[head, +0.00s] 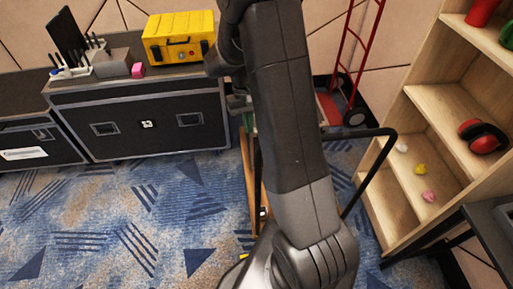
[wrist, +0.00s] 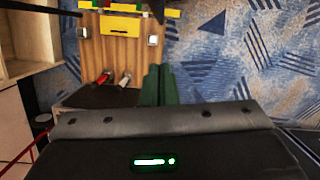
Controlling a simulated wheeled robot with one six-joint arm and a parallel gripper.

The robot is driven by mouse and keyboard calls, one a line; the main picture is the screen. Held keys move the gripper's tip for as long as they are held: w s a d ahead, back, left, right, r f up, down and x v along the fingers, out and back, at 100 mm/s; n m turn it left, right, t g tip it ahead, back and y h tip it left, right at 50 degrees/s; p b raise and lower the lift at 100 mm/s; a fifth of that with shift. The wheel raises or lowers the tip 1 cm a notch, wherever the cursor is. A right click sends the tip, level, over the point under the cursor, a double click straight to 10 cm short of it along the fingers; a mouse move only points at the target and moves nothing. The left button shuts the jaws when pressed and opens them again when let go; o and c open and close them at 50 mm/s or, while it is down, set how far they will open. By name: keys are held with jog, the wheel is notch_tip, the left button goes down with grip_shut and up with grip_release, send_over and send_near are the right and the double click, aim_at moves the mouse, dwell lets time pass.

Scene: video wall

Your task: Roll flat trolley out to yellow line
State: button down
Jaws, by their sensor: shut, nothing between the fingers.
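The flat trolley (head: 246,175) stands mostly behind my arm in the head view. A strip of its wooden deck and a black tube handle show on either side of the arm. In the wrist view its wooden deck (wrist: 138,55) fills the upper left, with a yellow piece on it. My gripper (wrist: 160,72) has green fingers, closed together and empty, over the near edge of the deck. I cannot tell whether they touch it. Small yellow marks (head: 245,239) show beside my arm low in the head view; I cannot tell if they are the yellow line.
A black case (head: 147,122) carrying a yellow toolbox (head: 179,37) stands at the left. A red hand truck (head: 352,55) leans at the back wall. Wooden shelves (head: 407,178) with red earmuffs (head: 482,136) stand close on the right. The blue patterned carpet (head: 110,225) is clear at front left.

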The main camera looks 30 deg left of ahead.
jog(key=s+d+f+p, duration=0.1)
jog(key=s+d+f, duration=0.3)
jog(key=f, duration=0.3)
jog(key=shift+f, duration=0.1)
dwell(0.4)
